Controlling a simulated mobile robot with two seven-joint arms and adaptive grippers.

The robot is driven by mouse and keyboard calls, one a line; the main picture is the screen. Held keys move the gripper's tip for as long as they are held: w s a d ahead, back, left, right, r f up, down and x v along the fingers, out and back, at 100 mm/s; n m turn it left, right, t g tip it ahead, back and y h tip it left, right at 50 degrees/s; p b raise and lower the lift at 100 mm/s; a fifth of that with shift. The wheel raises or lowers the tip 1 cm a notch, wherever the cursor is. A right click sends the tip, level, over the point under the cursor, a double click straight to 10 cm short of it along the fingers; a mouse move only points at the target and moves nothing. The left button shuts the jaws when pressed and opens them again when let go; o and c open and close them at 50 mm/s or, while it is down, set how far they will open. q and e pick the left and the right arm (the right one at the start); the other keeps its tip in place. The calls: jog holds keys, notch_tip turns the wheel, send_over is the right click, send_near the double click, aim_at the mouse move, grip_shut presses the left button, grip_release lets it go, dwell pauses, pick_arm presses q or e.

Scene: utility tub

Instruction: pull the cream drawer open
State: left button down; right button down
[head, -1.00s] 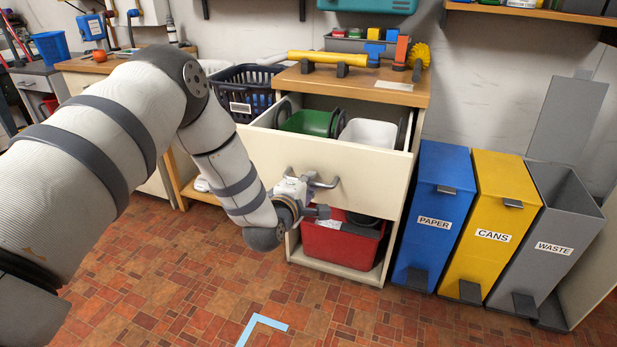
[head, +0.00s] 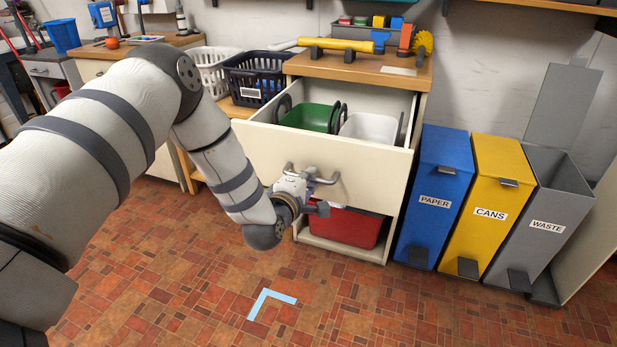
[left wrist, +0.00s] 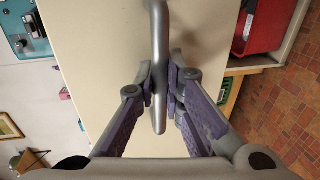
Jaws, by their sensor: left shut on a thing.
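The cream drawer (head: 260,150) stands pulled out from its wood-topped cabinet in the head view. A green bin (head: 308,116) and a white bin (head: 368,127) show inside it. Its grey bar handle (head: 328,179) is on the front panel. My left gripper (head: 306,181) is at the handle. In the left wrist view, the fingers of my left gripper (left wrist: 161,82) are shut around the handle bar (left wrist: 160,40), one on each side. The cream drawer front (left wrist: 100,40) fills the background there. My right gripper is not in view.
A red bin (head: 343,228) sits in the open space below the drawer. Blue (head: 432,195), yellow (head: 490,205) and grey (head: 548,215) waste bins stand close on the right. The tiled floor (head: 200,290) in front is clear except for a flat light-blue corner mark (head: 270,298).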

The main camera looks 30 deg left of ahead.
pick_arm(q)
jog(key=c, duration=1.7)
grip_release()
jog(key=v, duration=1.2)
jog(key=shift+a+r, duration=0.1)
